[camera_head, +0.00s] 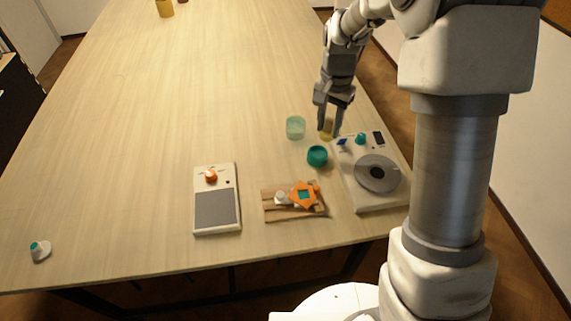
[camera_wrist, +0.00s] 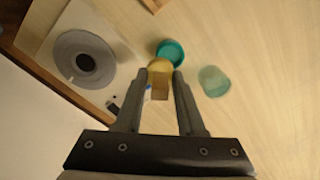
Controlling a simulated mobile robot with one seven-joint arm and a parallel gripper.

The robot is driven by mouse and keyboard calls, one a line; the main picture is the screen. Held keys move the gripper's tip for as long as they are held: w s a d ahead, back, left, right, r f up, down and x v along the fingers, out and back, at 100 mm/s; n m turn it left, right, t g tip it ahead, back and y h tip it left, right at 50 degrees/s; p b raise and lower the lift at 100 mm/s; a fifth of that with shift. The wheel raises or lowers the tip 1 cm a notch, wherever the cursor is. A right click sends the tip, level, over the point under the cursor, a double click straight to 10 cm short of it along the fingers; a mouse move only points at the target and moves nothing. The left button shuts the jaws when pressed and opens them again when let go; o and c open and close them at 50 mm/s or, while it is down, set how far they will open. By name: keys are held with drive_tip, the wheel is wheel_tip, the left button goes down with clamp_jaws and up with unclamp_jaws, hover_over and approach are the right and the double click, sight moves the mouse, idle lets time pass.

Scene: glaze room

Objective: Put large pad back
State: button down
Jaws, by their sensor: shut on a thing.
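My gripper (camera_head: 333,128) is over the right side of the table, fingers pointing down, shut on a small yellow-tan thing (camera_head: 326,129). In the wrist view the yellow-tan thing (camera_wrist: 160,84) shows between the fingertips (camera_wrist: 166,75). The fingers partly hide it, and I cannot tell for sure that it is the large pad. A teal cup (camera_head: 317,156) stands just in front of it, and in the wrist view the teal cup (camera_wrist: 171,50) is just beyond the fingertips. A pale green glass (camera_head: 295,127) stands to the left.
A white device with a grey disc (camera_head: 377,173) is close on the right, with a small blue piece (camera_head: 342,141) on it. A wooden board (camera_head: 280,213) holds an orange piece (camera_head: 304,195). A white device with a grey plate (camera_head: 215,209) lies left. The table's far half is mostly clear.

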drive_tip(key=s, duration=0.2)
drive_tip(key=p, duration=0.1)
hover_over(285, 162)
wheel_tip(285, 162, down, 7)
drive_tip(key=shift+f, duration=0.1)
drive_tip(key=shift+f+p, duration=0.45)
drive_tip(key=shift+f, duration=1.6)
drive_tip(key=shift+f, duration=0.25)
drive_tip(key=c, duration=0.5)
unclamp_jaws()
drive_tip(key=shift+r, duration=0.1)
drive_tip(key=shift+r, duration=0.1)
